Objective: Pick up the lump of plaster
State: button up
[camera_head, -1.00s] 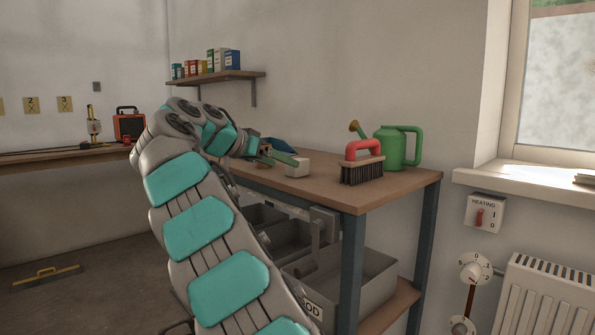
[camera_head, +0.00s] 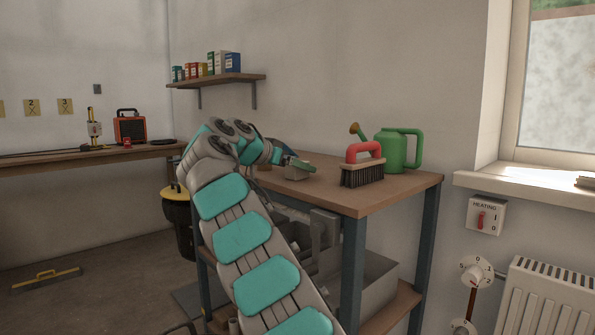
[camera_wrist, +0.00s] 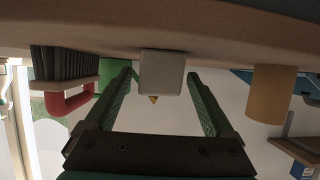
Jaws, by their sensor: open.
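The lump of plaster is a pale, block-like piece on the workbench top (camera_head: 385,193). In the head view the lump of plaster (camera_head: 297,175) shows only in part, below and behind my gripper (camera_head: 302,164). The wrist view is upside down, with the bench top along its upper edge. There the lump of plaster (camera_wrist: 161,80) lies in line with the gap between the two green fingers of my gripper (camera_wrist: 158,74). The fingers are apart, one on each side of it in the picture. How deep it sits between them is unclear.
A red-handled brush (camera_head: 362,166) and a green watering can (camera_head: 397,149) stand to the right on the bench. In the wrist view a tan cylinder (camera_wrist: 276,95) stands on the other side. A wall shelf (camera_head: 220,80) with small boxes hangs behind. The bench's front right corner is clear.

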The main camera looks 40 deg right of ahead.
jog(key=shift+d+f, duration=0.1)
jog(key=shift+d, duration=0.1)
grip_shut()
dwell(0.6)
